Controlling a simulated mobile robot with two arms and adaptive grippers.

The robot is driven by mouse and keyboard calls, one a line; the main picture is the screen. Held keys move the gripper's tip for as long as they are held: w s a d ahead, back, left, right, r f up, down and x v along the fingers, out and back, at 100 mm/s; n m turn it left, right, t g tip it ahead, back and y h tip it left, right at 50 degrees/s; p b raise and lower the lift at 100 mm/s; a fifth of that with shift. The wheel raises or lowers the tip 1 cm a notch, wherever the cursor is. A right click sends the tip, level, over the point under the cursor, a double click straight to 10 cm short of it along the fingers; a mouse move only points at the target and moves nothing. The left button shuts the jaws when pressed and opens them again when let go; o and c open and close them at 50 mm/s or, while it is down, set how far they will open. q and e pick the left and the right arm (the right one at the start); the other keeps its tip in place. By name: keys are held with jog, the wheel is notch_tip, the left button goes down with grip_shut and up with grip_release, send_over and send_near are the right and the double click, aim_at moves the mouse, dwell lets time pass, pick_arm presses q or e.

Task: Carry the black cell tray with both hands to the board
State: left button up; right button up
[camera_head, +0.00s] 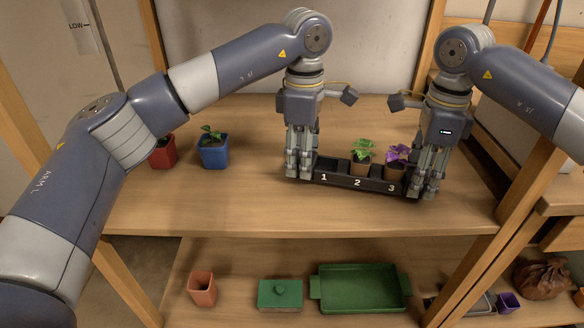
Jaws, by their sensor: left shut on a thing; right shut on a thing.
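The black cell tray (340,179) has three cells numbered 1, 2 and 3 and is near the front of the upper wooden board (240,200). Cell 1 looks empty. A green-leaved plant (362,151) stands in cell 2, and a purple-leaved plant (398,153) stands in cell 3. My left gripper (300,172) is shut on the tray's left end. My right gripper (424,188) is shut on its right end. The fingers hide both tray ends.
A blue pot (214,153) and a red pot (162,154) with plants stand at the left of the board. The lower shelf holds a terracotta pot (202,289), a green lidded box (280,294) and a green tray (358,289). Wooden posts flank the shelf.

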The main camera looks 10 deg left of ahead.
pick_arm(q)
jog(key=shift+f+b, duration=0.45)
jog(key=shift+f, duration=0.2)
pick_arm(e)
jog(key=shift+f, duration=0.65)
pick_arm(q)
jog(key=o, duration=1.1)
jog(key=shift+r, duration=0.1)
pick_arm(e)
jog(key=o, duration=1.1)
jog(key=shift+r, duration=0.1)
pick_arm(q)
jog(key=shift+r, duration=0.1)
pick_arm(e)
jog(key=shift+r, duration=0.2)
pick_arm(q)
notch_tip(320, 180, up, 12)
jog(key=shift+f, duration=0.1)
pick_arm(e)
notch_tip(320, 180, up, 12)
jog(key=shift+f, duration=0.2)
